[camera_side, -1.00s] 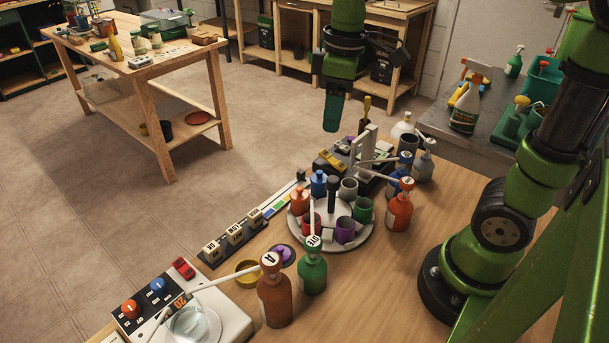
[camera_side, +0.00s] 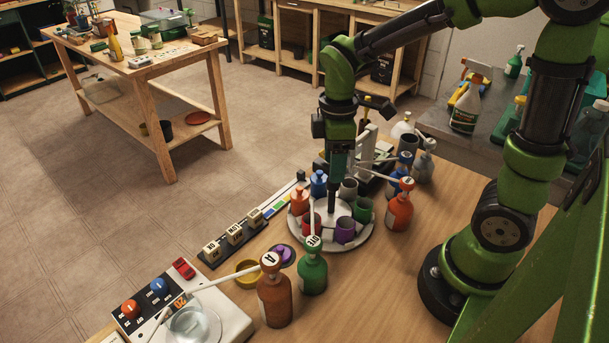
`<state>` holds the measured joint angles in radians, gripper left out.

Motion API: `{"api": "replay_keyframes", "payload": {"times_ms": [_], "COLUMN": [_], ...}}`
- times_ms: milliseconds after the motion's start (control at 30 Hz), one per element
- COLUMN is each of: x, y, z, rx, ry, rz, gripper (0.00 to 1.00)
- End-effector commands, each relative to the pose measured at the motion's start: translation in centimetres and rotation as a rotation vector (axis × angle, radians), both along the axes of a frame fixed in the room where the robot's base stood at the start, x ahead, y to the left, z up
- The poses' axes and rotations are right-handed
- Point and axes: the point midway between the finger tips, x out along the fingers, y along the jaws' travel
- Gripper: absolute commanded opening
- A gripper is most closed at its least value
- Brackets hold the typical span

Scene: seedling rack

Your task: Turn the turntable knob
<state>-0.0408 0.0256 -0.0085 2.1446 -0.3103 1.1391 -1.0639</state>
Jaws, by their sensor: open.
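The white round turntable (camera_side: 325,240) stands on the wooden bench. It carries several coloured cups around a dark upright knob (camera_side: 332,201) at its middle. My gripper (camera_side: 336,176) points down directly above the knob, with its fingertips at the height of the knob's top. The gripper is open. The knob's upper end is hidden by the fingers, so I cannot tell whether they are around it or touching it.
An orange bottle (camera_side: 400,212), a green bottle (camera_side: 312,272) and a brown bottle (camera_side: 274,295) with long spouts stand close around the turntable. Lettered blocks (camera_side: 234,234) sit in a strip to the left. A white scale (camera_side: 222,310) stands at the front left.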

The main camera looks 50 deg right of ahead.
Motion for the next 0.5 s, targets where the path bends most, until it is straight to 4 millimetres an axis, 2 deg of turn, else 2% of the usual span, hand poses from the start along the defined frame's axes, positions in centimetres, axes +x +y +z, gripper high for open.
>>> {"api": "replay_keyframes", "payload": {"times_ms": [33, 200, 500], "x": [-0.1, -0.1, 0.0], "y": [0.0, 0.0, 0.0], "z": [-1.0, -3.1, -4.1], "rx": [0.001, 0.001, 0.001], "ry": [0.006, 0.004, -0.001], "rz": [-0.001, -0.001, -0.001], "gripper": [0.55, 0.55, 0.55]}}
